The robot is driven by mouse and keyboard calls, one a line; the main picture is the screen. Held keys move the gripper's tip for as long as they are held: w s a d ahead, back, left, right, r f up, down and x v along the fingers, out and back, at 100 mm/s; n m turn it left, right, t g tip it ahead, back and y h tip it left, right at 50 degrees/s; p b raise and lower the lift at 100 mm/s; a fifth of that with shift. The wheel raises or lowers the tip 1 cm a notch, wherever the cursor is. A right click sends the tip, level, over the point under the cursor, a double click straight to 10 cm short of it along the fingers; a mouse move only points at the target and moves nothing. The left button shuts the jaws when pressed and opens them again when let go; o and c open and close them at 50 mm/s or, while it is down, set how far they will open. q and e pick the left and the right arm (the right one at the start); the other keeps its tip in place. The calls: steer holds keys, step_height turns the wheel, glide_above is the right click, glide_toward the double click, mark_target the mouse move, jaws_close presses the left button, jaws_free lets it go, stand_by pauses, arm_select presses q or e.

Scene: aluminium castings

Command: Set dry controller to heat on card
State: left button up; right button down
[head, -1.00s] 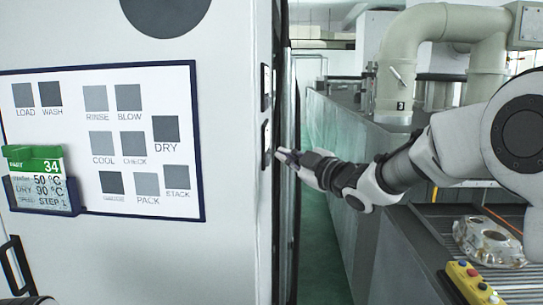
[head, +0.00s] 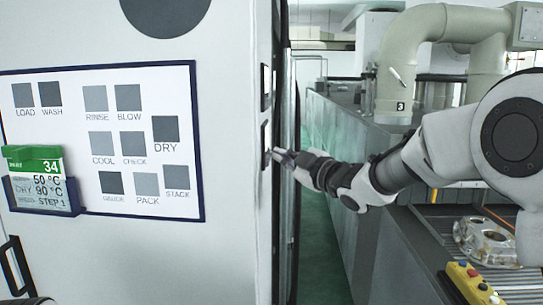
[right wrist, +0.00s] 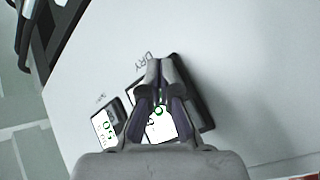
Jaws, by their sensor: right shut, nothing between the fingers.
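The card (head: 45,185), with a green top marked 34, stands in a dark holder at the left of the head view. It reads DRY 90 °C, a 50 °C line above and STEP 1 below. The dry controller (head: 266,146) is edge-on, on the narrow side of the white cabinet. In the right wrist view the dry controller (right wrist: 163,128) has DRY printed beside it and a lit display with green digits, partly covered by my fingers. My right gripper (head: 277,154) is shut and empty at its face; contact is unclear. Its fingertips also show in the wrist view (right wrist: 160,66). My left gripper is out of view.
A second controller (right wrist: 106,125) with a lit display sits beside the dry one. A process board (head: 100,140) covers the cabinet front. A casting (head: 488,240) and a button box (head: 470,280) are at lower right. A green floor aisle (head: 322,265) lies beyond the cabinet.

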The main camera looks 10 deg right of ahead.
stand_by(0.5)
steer(key=shift+s+d, duration=0.2)
steer(key=shift+d, duration=0.45)
steer(key=d, duration=0.2)
steer(key=s+d, duration=0.1)
steer(key=d, duration=0.1)
steer(key=shift+s+d, duration=0.2)
steer(key=shift+d, duration=0.2)
